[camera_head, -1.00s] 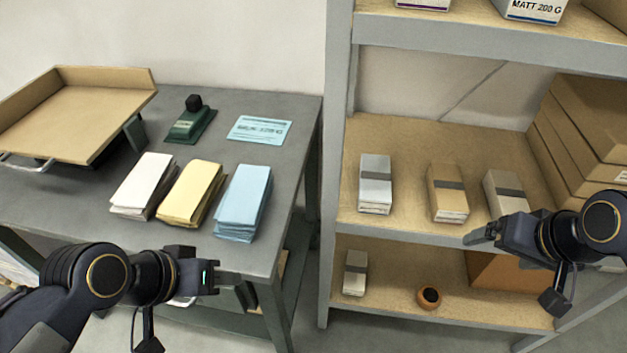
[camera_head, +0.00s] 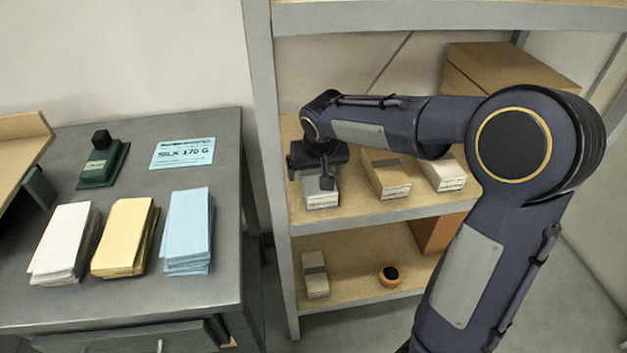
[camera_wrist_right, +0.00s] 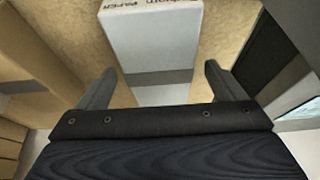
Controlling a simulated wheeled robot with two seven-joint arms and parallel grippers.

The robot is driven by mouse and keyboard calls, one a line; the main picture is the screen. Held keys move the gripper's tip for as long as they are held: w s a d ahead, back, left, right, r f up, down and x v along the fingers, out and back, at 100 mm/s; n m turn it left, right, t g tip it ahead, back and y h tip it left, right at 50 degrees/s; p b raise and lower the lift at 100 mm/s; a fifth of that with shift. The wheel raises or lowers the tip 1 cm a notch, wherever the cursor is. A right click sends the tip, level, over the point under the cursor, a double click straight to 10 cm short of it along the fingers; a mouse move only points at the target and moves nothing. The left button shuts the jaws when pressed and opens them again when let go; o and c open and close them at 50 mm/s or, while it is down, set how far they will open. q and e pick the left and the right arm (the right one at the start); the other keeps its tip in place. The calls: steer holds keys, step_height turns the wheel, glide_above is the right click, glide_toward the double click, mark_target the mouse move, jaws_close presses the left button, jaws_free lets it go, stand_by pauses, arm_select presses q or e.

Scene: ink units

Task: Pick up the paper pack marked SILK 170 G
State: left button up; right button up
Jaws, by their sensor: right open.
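My right gripper (camera_head: 322,172) is over the left pale paper pack (camera_head: 321,198) on the middle shelf and covers much of it. In the right wrist view the open fingers of the gripper (camera_wrist_right: 158,70) lie on either side of the pale, grey-banded pack (camera_wrist_right: 150,42), with a gap on each side. Its printing is upside down and cut off, so I cannot read its grade. A brown pack (camera_head: 386,176) and another pale pack (camera_head: 444,173) stand to its right, with labels too small to read. A blue card (camera_head: 183,153) on the desk reads SILK 170 G. My left gripper is out of view.
White (camera_head: 60,240), yellow (camera_head: 122,235) and blue (camera_head: 187,230) paper stacks and a green stamp-like device (camera_head: 103,160) are on the desk. A small pack (camera_head: 315,273) and a round orange-brown item (camera_head: 389,275) sit on the lower shelf. The shelf post (camera_head: 268,150) is left of the gripper.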

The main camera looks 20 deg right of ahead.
steer(key=shift+x, duration=0.95)
steer(key=c, duration=1.2)
steer(key=shift+r, duration=0.1)
steer(key=shift+c, duration=0.7)
steer(key=shift+r, duration=0.1)
